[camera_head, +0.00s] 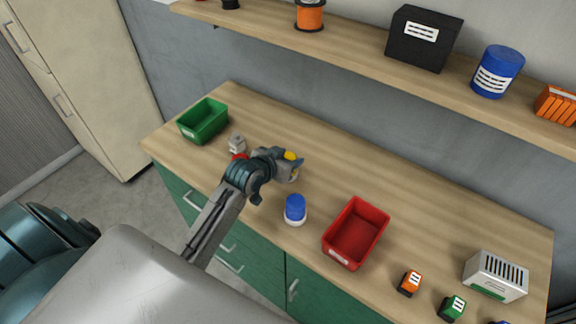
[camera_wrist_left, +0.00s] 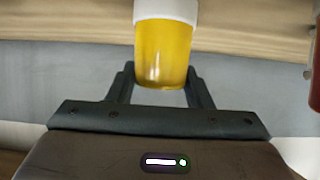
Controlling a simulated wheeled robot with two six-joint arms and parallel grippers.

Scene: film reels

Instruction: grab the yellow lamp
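The yellow lamp (camera_head: 291,156) shows as a small yellow cap at my left gripper (camera_head: 294,166) over the wooden worktop. In the left wrist view the lamp (camera_wrist_left: 163,52) has a clear yellow body and a white part that runs out of the top edge. The two fingers (camera_wrist_left: 160,82) lie close along both sides of the yellow body, with no clear gap, and look shut on it. Whether its white part rests on the worktop is hidden. My right gripper is not in view.
A blue lamp (camera_head: 295,209) stands just in front, with a red bin (camera_head: 383,213) to its right. A small grey item (camera_head: 237,143) and a green bin (camera_head: 221,128) are at left. A shelf (camera_head: 360,62) runs behind. The worktop's back middle is clear.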

